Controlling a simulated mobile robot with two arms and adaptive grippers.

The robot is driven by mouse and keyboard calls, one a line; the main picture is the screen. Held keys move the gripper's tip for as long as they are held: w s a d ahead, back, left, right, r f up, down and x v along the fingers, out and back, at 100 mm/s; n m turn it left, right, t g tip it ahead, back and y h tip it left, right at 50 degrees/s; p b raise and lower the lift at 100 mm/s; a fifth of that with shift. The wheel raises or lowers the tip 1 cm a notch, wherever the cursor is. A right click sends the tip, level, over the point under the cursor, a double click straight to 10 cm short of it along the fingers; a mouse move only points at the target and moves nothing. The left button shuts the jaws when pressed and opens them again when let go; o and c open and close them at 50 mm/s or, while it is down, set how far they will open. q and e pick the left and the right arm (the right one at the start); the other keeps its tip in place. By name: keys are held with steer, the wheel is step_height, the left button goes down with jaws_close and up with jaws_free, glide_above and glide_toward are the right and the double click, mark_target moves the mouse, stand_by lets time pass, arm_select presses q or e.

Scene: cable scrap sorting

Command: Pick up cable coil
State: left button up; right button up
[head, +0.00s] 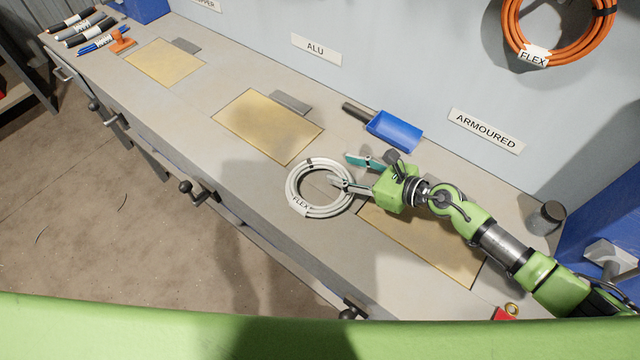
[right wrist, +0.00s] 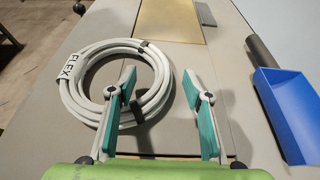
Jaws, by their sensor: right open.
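A white cable coil (head: 293,186) with a FLEX label lies flat on the bench near its front edge. In the right wrist view the coil (right wrist: 77,103) is on the left, with dark ties around it. My right gripper (head: 342,171) is open and empty at the coil's right side. In the right wrist view one finger of the gripper (right wrist: 163,82) overlaps the ring's right part and the other is outside it, over bare bench. I cannot tell the height of the fingers above the bench. My left gripper is not in view.
A blue scoop (head: 394,131) lies behind my right gripper. Yellow mats (head: 268,125) are set along the bench (head: 225,90). An orange coil (head: 560,58) hangs on the wall. Cable pieces (head: 82,28) lie at the far left. A dark cup (head: 546,217) stands at the right.

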mark_target(336, 165)
steer(key=x, duration=0.4)
steer(key=shift+w+d, duration=0.1)
steer(key=shift+d, duration=0.05)
steer(key=shift+r, duration=0.1)
jaws_close()
steer(key=shift+r, duration=0.15)
steer(key=shift+r+p, duration=0.35)
steer(key=shift+r, duration=0.25)
step_height(336, 165, up, 3)
steer(key=shift+f+p, duration=0.1)
steer(key=shift+p, duration=0.6)
steer(key=s+a+r+p, duration=0.3)
steer(key=s+r+p, duration=0.2)
steer(key=s, duration=0.8)
step_height(336, 165, up, 4)
steer(key=shift+s+f, duration=0.1)
steer(key=shift+s, duration=0.25)
